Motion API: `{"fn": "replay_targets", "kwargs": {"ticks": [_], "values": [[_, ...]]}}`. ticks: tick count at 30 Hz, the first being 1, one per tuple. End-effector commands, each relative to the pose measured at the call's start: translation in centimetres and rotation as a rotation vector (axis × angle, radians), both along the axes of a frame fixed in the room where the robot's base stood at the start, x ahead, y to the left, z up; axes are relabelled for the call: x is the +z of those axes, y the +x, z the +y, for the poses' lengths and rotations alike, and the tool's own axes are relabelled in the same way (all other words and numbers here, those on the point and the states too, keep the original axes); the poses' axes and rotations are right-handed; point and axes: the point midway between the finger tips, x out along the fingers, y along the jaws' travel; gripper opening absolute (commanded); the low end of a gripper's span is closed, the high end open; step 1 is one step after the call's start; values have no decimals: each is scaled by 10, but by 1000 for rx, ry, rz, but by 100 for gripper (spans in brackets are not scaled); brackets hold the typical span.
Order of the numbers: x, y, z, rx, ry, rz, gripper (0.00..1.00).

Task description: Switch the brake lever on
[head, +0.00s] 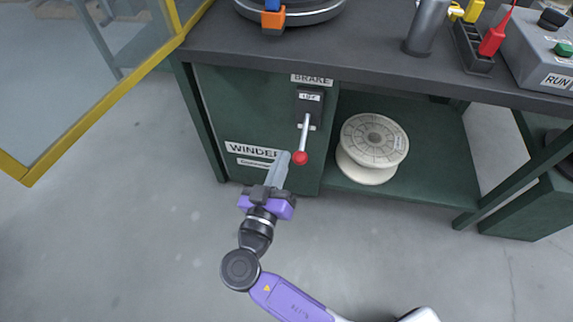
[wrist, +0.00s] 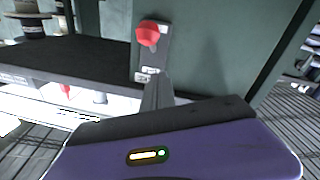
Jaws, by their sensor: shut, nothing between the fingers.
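The brake lever (head: 304,135) is a pale rod with a red ball knob (head: 300,158). It hangs downward from a dark plate on the green cabinet front, under a BRAKE label (head: 311,79). A small label on the plate is too small to read surely. My gripper (head: 285,155) is shut and empty, its tips just left of the knob in the head view. In the wrist view, the red knob (wrist: 148,35) shows in front of the plate (wrist: 150,60), beyond my shut fingers (wrist: 157,90). I cannot tell whether they touch the lever.
A white spool (head: 374,145) sits on the green shelf right of the lever. The dark worktop (head: 370,65) overhangs above, with a grey RUN box (head: 535,60) at right. A yellow-framed panel (head: 95,110) stands at left. The floor in front is clear.

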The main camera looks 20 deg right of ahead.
Motion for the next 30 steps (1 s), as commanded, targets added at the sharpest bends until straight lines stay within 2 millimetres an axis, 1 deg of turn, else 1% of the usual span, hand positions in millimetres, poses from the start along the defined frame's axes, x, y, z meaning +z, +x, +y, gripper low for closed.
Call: {"fn": "replay_targets", "kwargs": {"ticks": [9,15,21,30], "values": [[-6,-38,36,5,-1,-1,0],[-10,-58,53,3,-1,-3,0],[-12,-65,58,1,0,-3,0],[-12,-65,59,1,0,-3,0]]}}
